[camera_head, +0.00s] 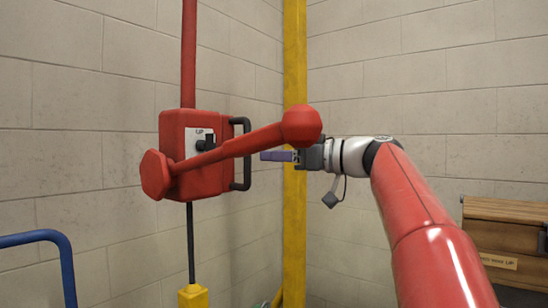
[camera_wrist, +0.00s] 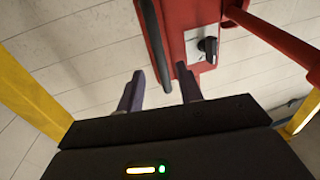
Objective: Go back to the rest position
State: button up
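My gripper (camera_head: 270,156) is at the end of my raised arm, pointing left towards a red wall box (camera_head: 178,128). In the wrist view its two dark fingers (camera_wrist: 160,86) are apart with nothing gripped. A black bar handle (camera_head: 240,150) is on the box's right side. In the wrist view the handle (camera_wrist: 152,40) lies ahead, its end appearing between the fingertips; I cannot tell how far beyond them. A red lever (camera_head: 240,143) with a ball end slants across the box front, the ball just above my gripper. It also shows in the wrist view (camera_wrist: 275,35).
A yellow post (camera_head: 294,240) stands behind my gripper in the wall corner. A wooden crate (camera_head: 505,212) is at right, a blue rail (camera_head: 50,236) at lower left.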

jog(key=shift+f, duration=0.1)
jog(key=s+d+f+m+g+h, duration=0.1)
jog(key=s+d+f+m+h, duration=0.2)
jog(key=s+f, duration=0.7)
jog(key=s+d+f+m+g+h, duration=0.1)
jog(key=s+d+f+m+h, duration=0.3)
jog(key=f, duration=1.4)
jog(key=s+d+f+m+g+h, duration=0.1)
jog(key=s+d+f+m+h, duration=0.2)
jog(key=s+f, duration=1.1)
jog(key=s+m+h, duration=0.2)
jog(key=s+h, duration=0.1)
jog(key=h, duration=0.2)
jog(key=shift+s+d+h, duration=0.15)
jog(key=shift+s+h, duration=0.05)
jog(key=shift+h, duration=0.2)
